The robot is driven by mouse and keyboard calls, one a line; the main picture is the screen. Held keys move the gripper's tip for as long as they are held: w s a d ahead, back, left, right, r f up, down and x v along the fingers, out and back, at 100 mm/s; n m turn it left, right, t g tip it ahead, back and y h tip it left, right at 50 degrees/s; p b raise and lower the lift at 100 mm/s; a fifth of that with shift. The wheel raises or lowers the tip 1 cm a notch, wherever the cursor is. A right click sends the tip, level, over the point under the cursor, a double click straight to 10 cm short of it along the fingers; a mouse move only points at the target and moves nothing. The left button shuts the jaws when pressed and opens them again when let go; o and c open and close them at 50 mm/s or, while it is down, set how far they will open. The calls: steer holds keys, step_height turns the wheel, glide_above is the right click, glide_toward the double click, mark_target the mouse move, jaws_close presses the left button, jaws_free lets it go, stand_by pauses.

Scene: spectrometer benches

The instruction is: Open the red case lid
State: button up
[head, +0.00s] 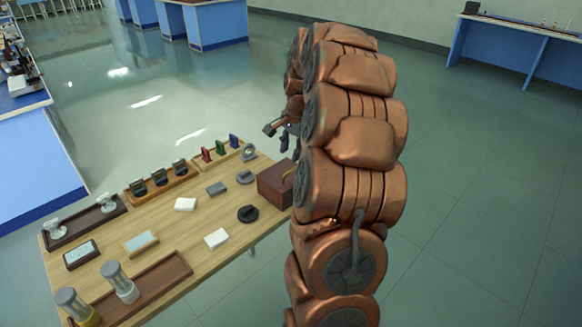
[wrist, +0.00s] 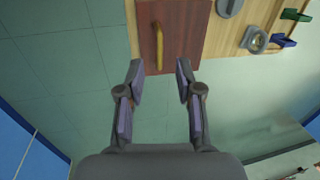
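The red-brown case (head: 271,189) stands at the right end of the wooden table, with its lid apparently down. My gripper (wrist: 159,72) is open and empty.
The wooden table (head: 195,230) holds a black round object (head: 248,213), a white block (head: 217,238), a tray of coloured pieces (head: 221,151) and a long tray (head: 150,288). Open floor (head: 480,200) lies right. Blue benches (head: 205,25) stand farther off.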

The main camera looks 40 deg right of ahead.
steer(key=d, duration=0.2)
steer(key=p, duration=0.2)
glide_above(291, 181)
steer(key=shift+w+f, duration=0.1)
steer(key=shift+f, duration=3.9)
jaws_close()
